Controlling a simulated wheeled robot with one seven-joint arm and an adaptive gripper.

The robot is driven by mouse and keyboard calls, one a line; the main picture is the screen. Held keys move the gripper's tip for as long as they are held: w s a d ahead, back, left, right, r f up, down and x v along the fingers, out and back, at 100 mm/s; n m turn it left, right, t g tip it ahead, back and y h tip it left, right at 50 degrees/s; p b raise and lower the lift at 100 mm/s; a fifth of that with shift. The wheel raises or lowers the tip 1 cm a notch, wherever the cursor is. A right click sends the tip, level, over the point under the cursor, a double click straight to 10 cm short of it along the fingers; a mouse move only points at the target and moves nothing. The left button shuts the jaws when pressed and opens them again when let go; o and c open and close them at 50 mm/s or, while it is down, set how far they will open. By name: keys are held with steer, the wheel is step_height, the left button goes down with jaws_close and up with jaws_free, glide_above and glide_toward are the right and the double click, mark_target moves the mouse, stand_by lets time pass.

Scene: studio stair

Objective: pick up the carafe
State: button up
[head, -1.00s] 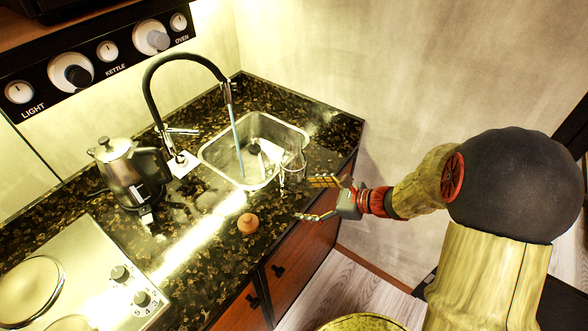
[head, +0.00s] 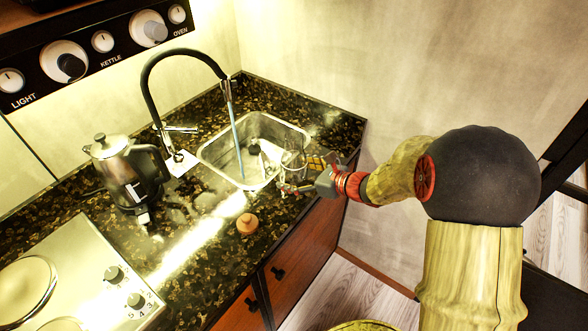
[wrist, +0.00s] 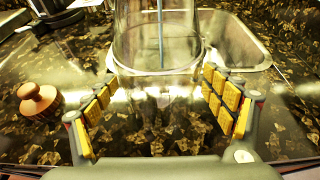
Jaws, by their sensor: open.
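The carafe is a clear glass vessel (head: 292,162) standing upright on the dark stone counter at the sink's near right edge. In the wrist view the glass carafe (wrist: 157,40) stands ahead, between and just beyond the yellow-padded fingertips. My gripper (head: 306,174) is open and low over the counter, its fingers reaching toward the carafe from the right. In the wrist view my gripper (wrist: 164,92) shows a wide, empty gap. Contact between the fingers and the glass cannot be made out. The carafe's top is cut off in the wrist view.
A steel sink (head: 222,153) with a tall black-hosed faucet (head: 150,95) lies behind the carafe. A wooden-knobbed stopper (head: 247,224) sits on the counter to the left. A kettle (head: 128,178) and a hob (head: 70,275) stand farther left. A wall rises behind the counter.

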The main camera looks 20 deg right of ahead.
steer(key=shift+w, duration=0.1)
steer(key=shift+c, duration=1.2)
steer(key=c, duration=1.4)
